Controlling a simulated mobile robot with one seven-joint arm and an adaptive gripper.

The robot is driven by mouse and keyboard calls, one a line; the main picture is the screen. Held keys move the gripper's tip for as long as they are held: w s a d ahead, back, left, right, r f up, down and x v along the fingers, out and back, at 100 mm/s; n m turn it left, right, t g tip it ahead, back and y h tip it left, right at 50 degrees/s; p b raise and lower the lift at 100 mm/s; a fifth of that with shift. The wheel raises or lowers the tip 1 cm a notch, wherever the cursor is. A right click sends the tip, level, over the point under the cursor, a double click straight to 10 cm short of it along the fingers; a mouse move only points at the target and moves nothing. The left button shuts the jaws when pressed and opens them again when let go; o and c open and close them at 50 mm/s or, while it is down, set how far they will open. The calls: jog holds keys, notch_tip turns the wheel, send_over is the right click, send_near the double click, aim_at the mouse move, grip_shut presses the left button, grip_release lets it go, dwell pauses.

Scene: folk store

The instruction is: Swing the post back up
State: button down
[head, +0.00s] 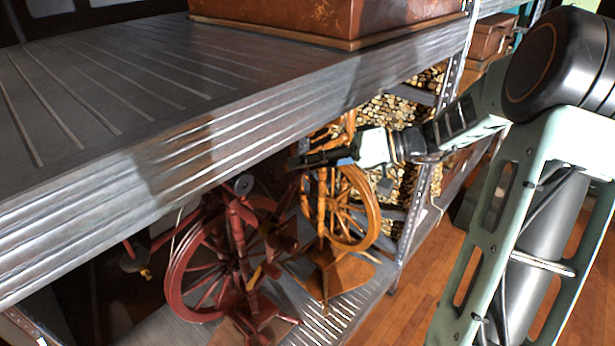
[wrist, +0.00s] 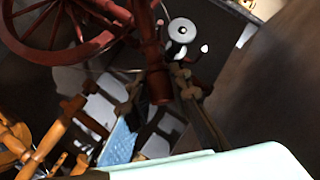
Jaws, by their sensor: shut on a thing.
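A dark red spinning wheel (head: 193,265) stands on the lower metal shelf, under the upper shelf's edge. In the wrist view its red post (wrist: 158,80) runs down from the top, and its blunt end lies between my gripper's fingers (wrist: 160,95). A round grey knob (wrist: 182,30) sits beside the post; it also shows in the head view (head: 245,184). In the head view my gripper (head: 296,163) reaches left under the upper shelf, above the red frame's right side. The grip contact is partly hidden there.
An orange-brown spinning wheel (head: 372,215) stands close on the right, behind my gripper. The upper shelf (head: 90,90) hangs low above, with a brown leather case (head: 320,15) on it. A perforated upright (head: 416,205) stands at the right, by stacked logs (head: 385,112).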

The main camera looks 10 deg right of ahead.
aim_at(292, 190)
jog(key=shift+s+a+r+n+t+h+b, duration=0.25)
jog(key=shift+s+a+r+n+h+b, duration=0.5)
jog(key=shift+a+b, duration=0.45)
jog(key=shift+s+a+r+n+t+h+b, duration=0.25)
jog(key=shift+s+a+r+n+h+b, duration=0.45)
jog(key=shift+b, duration=0.65)
jog(key=shift+a+r, duration=0.2)
jog(key=shift+r, duration=0.05)
jog(key=c, duration=1.7)
grip_release()
jog(key=shift+s, duration=0.1)
jog(key=shift+c, duration=0.2)
jog(key=shift+s+d+r, duration=0.15)
jog(key=shift+d+r, duration=0.1)
jog(key=shift+d, duration=0.15)
jog(key=s+d, duration=0.6)
jog(key=d, duration=0.4)
jog(key=shift+d, duration=0.3)
